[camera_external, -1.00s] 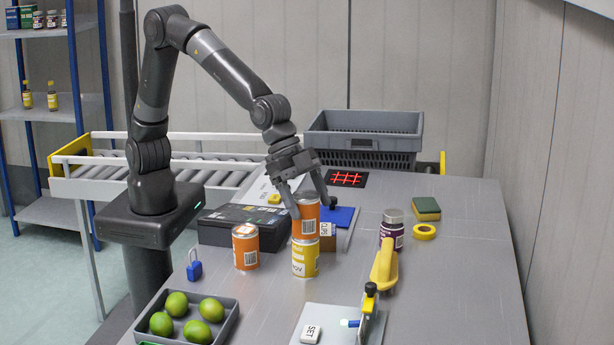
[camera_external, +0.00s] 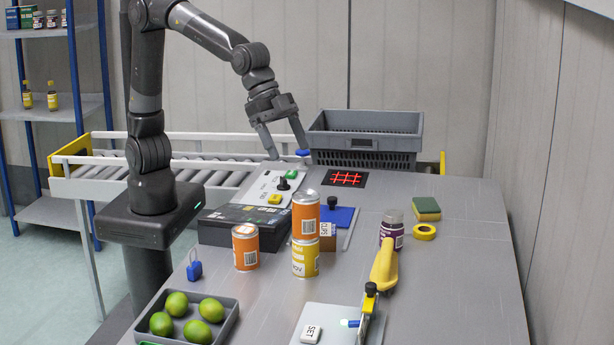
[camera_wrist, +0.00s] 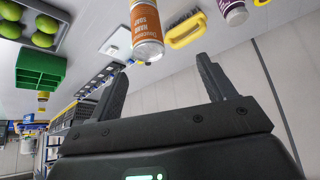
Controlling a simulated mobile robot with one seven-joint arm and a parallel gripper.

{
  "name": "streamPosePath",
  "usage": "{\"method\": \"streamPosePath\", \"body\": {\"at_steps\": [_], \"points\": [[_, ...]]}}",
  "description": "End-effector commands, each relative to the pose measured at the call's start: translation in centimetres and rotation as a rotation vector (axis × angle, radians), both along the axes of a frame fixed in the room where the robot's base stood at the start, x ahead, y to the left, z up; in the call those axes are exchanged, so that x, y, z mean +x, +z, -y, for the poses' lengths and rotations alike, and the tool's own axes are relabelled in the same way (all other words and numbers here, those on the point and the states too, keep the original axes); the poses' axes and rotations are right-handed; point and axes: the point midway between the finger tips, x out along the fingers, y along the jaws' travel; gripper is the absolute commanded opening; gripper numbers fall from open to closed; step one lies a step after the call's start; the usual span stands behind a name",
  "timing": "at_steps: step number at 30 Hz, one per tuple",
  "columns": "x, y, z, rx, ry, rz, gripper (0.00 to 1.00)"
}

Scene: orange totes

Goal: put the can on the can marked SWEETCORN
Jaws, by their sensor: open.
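An orange can (camera_external: 306,217) stands upright on top of a yellow can (camera_external: 305,258) on the grey table. The yellow can shows only part of its lettering; I cannot read SWEETCORN on it. A second orange can (camera_external: 245,248) stands on the table to the left of the stack. My gripper (camera_external: 288,153) is open and empty, above and behind the stack, clear of it. In the wrist view, an orange and white can (camera_wrist: 147,32) is beyond my open fingers (camera_wrist: 162,78); its lettering seems to include SOAP.
A black box (camera_external: 225,228) lies behind the second orange can. A tray of limes (camera_external: 228,318), a yellow handle (camera_external: 383,262), a purple jar (camera_external: 391,228) and a sponge (camera_external: 426,209) are around. A grey crate (camera_external: 365,122) stands at the back.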

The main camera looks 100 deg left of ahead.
Motion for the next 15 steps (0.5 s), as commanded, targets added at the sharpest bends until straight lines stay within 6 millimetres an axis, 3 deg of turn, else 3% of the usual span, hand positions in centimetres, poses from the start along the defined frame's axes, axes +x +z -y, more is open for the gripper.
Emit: {"method": "streamPosePath", "body": {"at_steps": [1,6,15], "points": [[-0.8,0.7,-2.3,-0.005,0.03,-0.001,0.76],[-5.1,2.0,-10.2,-0.012,0.136,-0.018,0.76],[-15.2,1.2,-20.8,-0.003,0.324,-0.045,0.76]]}}
